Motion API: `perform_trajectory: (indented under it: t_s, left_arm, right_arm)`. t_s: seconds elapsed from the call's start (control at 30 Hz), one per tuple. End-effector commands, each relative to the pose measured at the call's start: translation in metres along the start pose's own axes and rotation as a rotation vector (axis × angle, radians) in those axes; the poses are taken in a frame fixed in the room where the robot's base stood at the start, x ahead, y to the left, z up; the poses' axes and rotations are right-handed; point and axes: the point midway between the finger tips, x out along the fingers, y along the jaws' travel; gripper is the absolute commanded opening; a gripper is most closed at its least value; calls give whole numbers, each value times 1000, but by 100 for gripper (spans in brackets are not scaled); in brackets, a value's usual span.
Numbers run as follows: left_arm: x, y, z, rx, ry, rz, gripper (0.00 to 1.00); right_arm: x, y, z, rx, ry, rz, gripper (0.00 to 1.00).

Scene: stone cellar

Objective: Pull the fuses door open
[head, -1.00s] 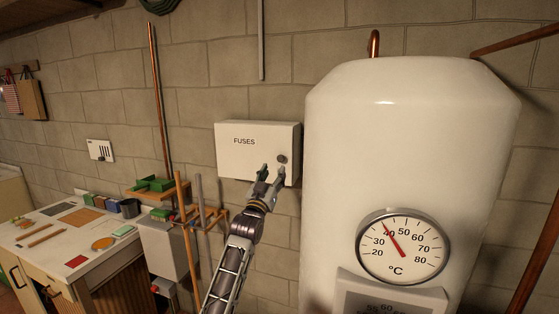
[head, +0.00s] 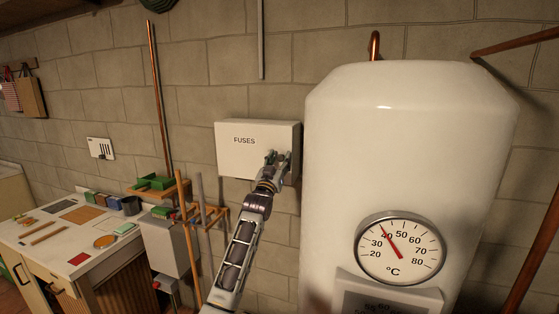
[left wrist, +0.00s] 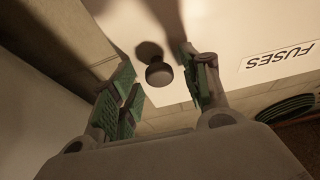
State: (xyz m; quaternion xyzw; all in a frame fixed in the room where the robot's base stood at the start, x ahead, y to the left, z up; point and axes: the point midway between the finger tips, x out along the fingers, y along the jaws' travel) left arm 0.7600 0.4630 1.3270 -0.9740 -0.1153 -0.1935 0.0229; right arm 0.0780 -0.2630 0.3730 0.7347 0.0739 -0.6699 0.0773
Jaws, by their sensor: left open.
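The white fuses box (head: 240,158), lettered FUSES, hangs on the block wall left of the tank. Its door looks shut. My left gripper (head: 278,157) is at the right part of the door, in front of the knob, which it hides in the head view. In the left wrist view the round dark knob (left wrist: 159,74) stands out from the white door (left wrist: 225,40). The open fingers of my left gripper (left wrist: 160,90) are on either side of the knob, apart from it. My right gripper is not in view.
A large white tank (head: 400,140) with a dial thermometer (head: 400,248) stands close to the right of the box. A wooden rack with upright poles (head: 186,215) is at the lower left. A cluttered workbench (head: 70,240) stands further left.

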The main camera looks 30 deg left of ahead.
Motion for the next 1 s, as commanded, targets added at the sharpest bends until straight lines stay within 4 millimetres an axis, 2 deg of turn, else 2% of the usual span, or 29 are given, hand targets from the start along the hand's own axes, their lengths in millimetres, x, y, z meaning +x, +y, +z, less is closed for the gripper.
perform_trajectory:
  t_s: [0.27,0.37,0.63,1.0]
  left_arm:
    - [0,0,0,0,0,0,46]
    - [0,0,0,0,0,0,36]
    - [0,0,0,0,0,0,1]
    - [0,0,0,0,0,2,0]
  right_arm:
    - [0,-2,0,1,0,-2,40]
    - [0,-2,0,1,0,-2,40]
    - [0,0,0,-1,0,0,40]
    - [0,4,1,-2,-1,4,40]
